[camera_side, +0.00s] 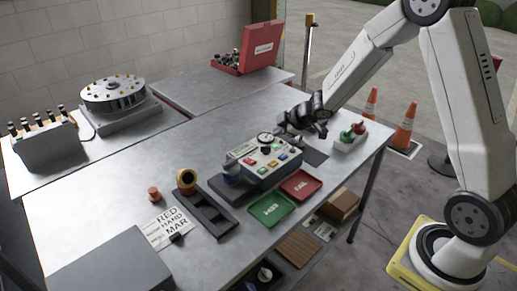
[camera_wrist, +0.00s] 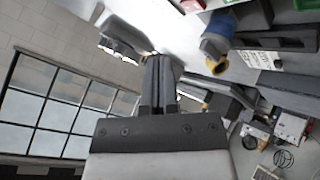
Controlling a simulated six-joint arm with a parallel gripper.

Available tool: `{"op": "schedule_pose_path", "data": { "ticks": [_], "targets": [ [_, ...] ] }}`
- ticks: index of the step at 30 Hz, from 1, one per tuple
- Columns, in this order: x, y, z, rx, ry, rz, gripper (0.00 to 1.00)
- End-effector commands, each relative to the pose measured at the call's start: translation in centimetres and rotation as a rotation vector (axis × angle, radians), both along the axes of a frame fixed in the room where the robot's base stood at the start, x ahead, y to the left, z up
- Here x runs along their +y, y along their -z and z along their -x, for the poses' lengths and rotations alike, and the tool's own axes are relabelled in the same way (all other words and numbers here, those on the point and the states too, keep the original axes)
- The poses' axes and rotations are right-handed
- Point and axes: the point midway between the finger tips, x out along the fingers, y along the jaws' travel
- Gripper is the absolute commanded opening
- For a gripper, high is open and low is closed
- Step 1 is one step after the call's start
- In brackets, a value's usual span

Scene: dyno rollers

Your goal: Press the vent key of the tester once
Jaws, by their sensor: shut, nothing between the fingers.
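The tester (camera_side: 258,172) is a grey box on the metal bench, with a round gauge (camera_side: 265,138) at its back edge and several coloured keys on its sloped top. I see red, yellow, blue and green keys; their labels are too small to read, so I cannot tell which is the vent key. A blue fitting (camera_side: 231,172) sits at its left end. My gripper (camera_side: 284,129) is just behind the tester's back right corner, tilted, and appears clear of the keys. In the wrist view its dark fingers (camera_wrist: 159,82) are together with nothing between them.
A green tray (camera_side: 271,208) and a red tray (camera_side: 300,185) lie in front of the tester. A holder with green and red buttons (camera_side: 350,137) stands at right. A dark rack (camera_side: 207,212) and yellow-ringed part (camera_side: 186,181) are at left. Bare bench lies behind the rack.

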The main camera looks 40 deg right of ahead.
Motion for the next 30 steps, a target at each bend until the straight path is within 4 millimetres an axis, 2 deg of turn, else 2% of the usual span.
{"op": "schedule_pose_path", "data": {
  "ticks": [6, 22, 30],
  "targets": [
    [-0.4, 0.5, -0.9, -0.021, -0.073, 0.013, 0.0],
    [-0.4, 0.7, -0.9, -0.022, -0.083, 0.014, 0.0],
    [-0.4, 2.0, -0.9, -0.02, -0.083, 0.013, 0.0]
  ]
}}
